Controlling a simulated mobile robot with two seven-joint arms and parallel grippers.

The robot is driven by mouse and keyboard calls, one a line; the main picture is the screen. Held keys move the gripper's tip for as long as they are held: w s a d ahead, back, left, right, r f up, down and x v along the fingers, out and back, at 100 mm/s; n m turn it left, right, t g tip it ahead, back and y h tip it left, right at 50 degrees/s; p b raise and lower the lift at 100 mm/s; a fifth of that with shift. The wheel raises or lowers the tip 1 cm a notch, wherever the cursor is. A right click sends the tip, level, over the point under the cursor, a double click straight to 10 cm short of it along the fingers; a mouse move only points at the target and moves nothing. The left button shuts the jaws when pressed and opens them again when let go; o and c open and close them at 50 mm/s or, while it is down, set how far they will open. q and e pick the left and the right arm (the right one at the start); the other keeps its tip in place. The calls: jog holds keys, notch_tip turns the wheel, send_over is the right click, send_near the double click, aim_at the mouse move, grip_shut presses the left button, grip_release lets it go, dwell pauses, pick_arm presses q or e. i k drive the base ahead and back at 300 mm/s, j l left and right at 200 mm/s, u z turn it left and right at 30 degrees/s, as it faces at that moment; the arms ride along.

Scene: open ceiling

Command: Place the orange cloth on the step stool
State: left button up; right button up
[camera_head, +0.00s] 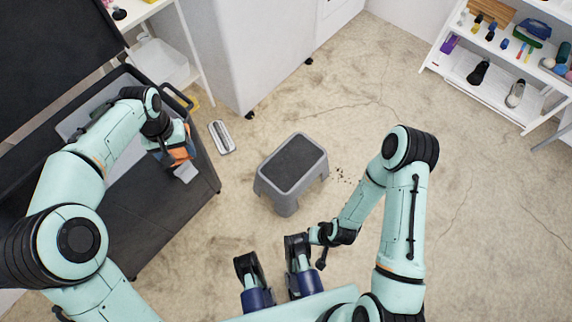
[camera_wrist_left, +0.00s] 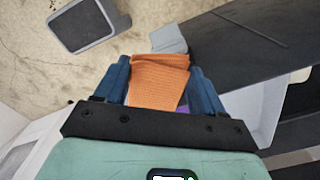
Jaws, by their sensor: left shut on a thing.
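The orange cloth (camera_head: 183,153) is held in my left gripper (camera_head: 180,150), above the right side of the dark cart. In the left wrist view the cloth (camera_wrist_left: 158,80) is pinched between the two blue fingers (camera_wrist_left: 158,84). The step stool (camera_head: 293,165) stands upright on the floor to the right of the cart, with a dark, bare top and grey legs. It also shows at the upper left of the left wrist view (camera_wrist_left: 88,25). The cloth is apart from the stool. My right gripper (camera_head: 322,250) is low, below and right of the stool; its fingers are too small to read.
The dark cart (camera_head: 150,235) fills the left side, its edge between cloth and stool. A small grey object (camera_head: 222,138) lies on the floor between cart and stool. A white cabinet (camera_head: 245,60) stands behind. White shelves (camera_head: 500,95) hold shoes and small items. Floor right of the stool is mostly clear.

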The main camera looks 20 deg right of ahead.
aim_at(292, 162)
jog(key=l+z, duration=0.25)
jog(key=l, duration=0.65)
jog(key=i+l+z, duration=0.25)
jog(key=i+l, duration=0.3)
jog(key=i, duration=0.05)
